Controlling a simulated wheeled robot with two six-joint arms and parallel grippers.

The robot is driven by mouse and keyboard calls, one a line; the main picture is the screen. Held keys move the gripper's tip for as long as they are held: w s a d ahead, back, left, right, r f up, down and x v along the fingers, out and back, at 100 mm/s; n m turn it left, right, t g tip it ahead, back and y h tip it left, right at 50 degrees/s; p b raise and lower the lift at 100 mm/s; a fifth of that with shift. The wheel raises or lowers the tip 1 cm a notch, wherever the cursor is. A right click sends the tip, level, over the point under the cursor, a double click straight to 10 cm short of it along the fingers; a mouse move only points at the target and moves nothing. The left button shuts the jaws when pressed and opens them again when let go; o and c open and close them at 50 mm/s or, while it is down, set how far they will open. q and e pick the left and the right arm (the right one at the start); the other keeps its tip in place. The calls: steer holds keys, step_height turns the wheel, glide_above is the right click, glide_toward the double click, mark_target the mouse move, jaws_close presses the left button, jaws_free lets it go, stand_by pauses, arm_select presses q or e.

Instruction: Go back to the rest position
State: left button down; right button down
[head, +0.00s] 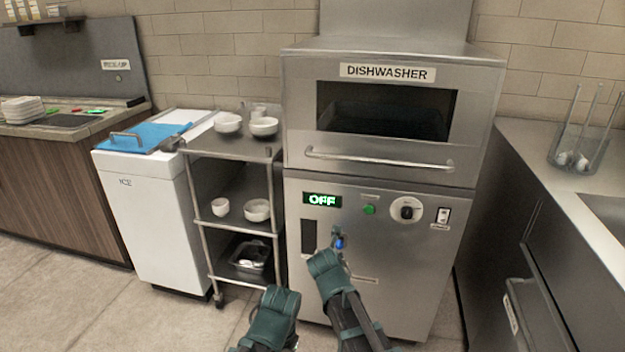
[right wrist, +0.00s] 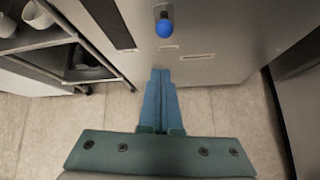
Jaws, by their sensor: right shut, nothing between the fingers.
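My right gripper (head: 326,257) is in front of the dishwasher's lower panel, just below a small blue knob or lever (head: 339,243). In the right wrist view my right gripper (right wrist: 160,73) has its two blue fingers pressed together with nothing between them. The blue knob (right wrist: 164,28) is beyond the fingertips there, with a gap between them. My left gripper (head: 283,293) is at the bottom of the head view, left of the right one, before the cart and dishwasher. Its fingers are hidden, so I cannot see whether it is open.
The dishwasher (head: 300,115) is closed and its display (head: 322,200) reads OFF. A metal cart (head: 233,150) with white bowls stands to its left, beside the white ICE chest (head: 130,205). A steel counter (head: 535,150) is on the right. Floor (head: 190,325) shows at lower left.

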steer(key=s+a+f+m+g, duration=0.1)
steer(key=s+f+m+g, duration=0.2)
steer(key=s+m, duration=0.6)
steer(key=s+a+f+m+g, duration=0.15)
steer(key=s+m+g, duration=0.25)
steer(key=s+m, duration=0.5)
steer(key=s+f+m+g, duration=0.3)
steer(key=s+m, duration=0.6)
step_height(320, 180, up, 30)
steer(key=p, duration=3)
steer(key=shift+w+a+f+y, duration=0.15)
steer(key=shift+w+a+y, duration=0.1)
steer(key=shift+y, duration=0.15)
